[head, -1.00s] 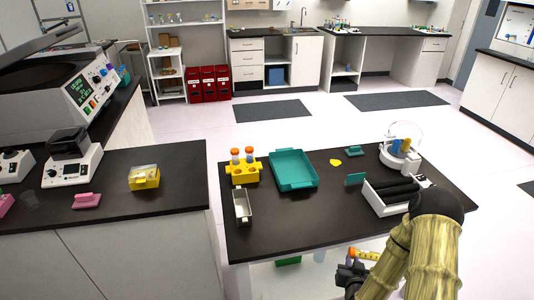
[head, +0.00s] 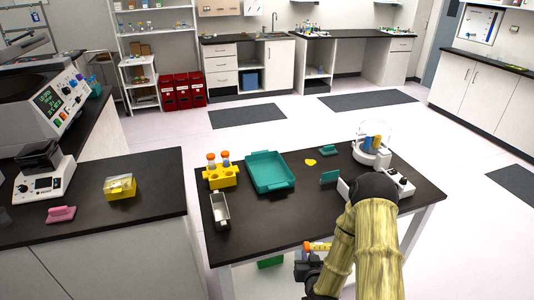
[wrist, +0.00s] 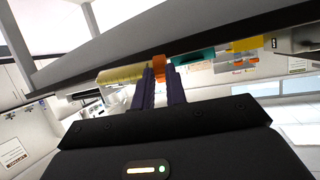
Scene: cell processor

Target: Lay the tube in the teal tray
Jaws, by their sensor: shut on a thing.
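The teal tray (head: 270,187) lies on the dark table, left of its middle, and looks empty. The tube lies roughly crosswise in the head view.
Left of the tray stand a yellow rack (head: 222,178) with two orange-capped tubes and a metal tray (head: 220,210). A yellow piece (head: 310,162) and teal pieces (head: 329,177) lie to the right. A white device (head: 372,155) stands at the back right. The table's front middle is clear.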

